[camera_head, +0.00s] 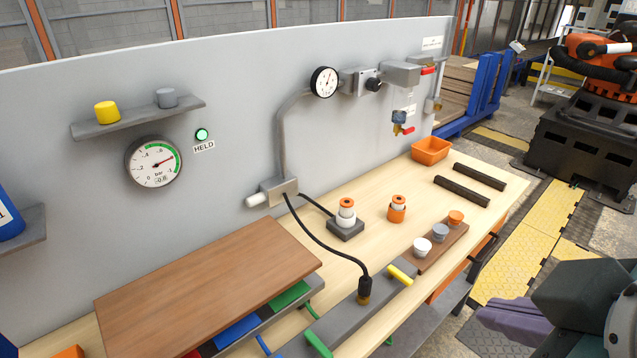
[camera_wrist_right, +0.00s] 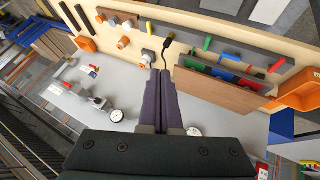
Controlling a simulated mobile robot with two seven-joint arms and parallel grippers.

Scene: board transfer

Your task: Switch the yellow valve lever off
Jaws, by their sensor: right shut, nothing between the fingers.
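The yellow valve lever (camera_head: 400,275) sits at the far right end of a grey bar (camera_head: 340,318) on the bench. It lies across the bar, beside the black hose fitting (camera_head: 365,288). It also shows in the right wrist view (camera_wrist_right: 149,27), small and crosswise to the bar. My right gripper (camera_head: 482,312) shows purple fingers at the lower right of the head view, off the bench's front edge and apart from the lever. In the wrist view its fingers (camera_wrist_right: 160,73) are together and empty. My left gripper is not in view.
A brown board (camera_head: 210,285) lies over coloured blocks left of the bar. A gauge (camera_head: 154,162) and a lit green HELD lamp (camera_head: 202,135) are on the wall panel. A cup rack (camera_head: 437,247) stands right of the lever. The hose (camera_head: 325,240) arches behind the bar.

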